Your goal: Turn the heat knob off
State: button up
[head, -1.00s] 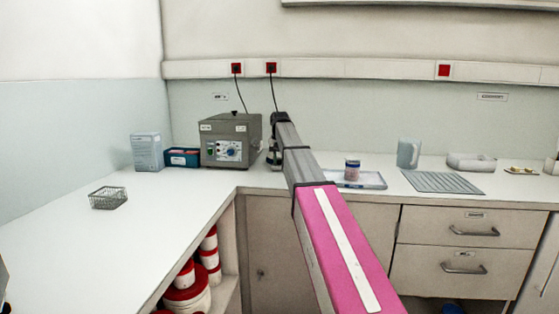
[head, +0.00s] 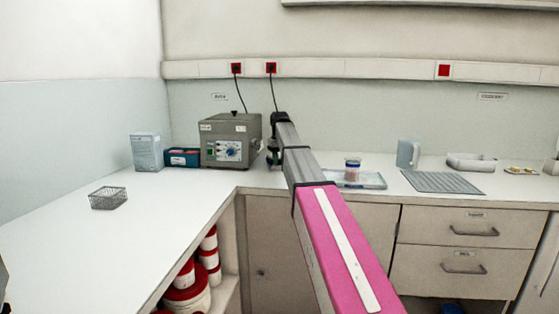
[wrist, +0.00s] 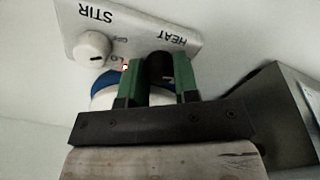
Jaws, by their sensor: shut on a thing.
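In the wrist view a white control panel (wrist: 130,35) appears upside down, with the words STIR and HEAT on it. The heat knob (wrist: 160,66) is black and has a small light mark. My gripper (wrist: 160,78) is shut on it, one green finger on each side. The white stir knob (wrist: 92,47) is to the left, free of the fingers. A small red light (wrist: 125,67) shows beside the left finger. In the head view my arm hides most of the panel and the knobs.
A grey box-shaped device (head: 231,140) with its own dials stands left of my arm. A tray (head: 370,181) with a small jar (head: 352,169) is to the right. A blue and white object (wrist: 103,85) lies partly hidden behind my gripper. The left counter is mostly clear around a wire basket (head: 108,198).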

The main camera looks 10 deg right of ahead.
jog(key=o, duration=0.9)
notch_tip(320, 180, up, 11)
jog(key=shift+f, duration=0.1)
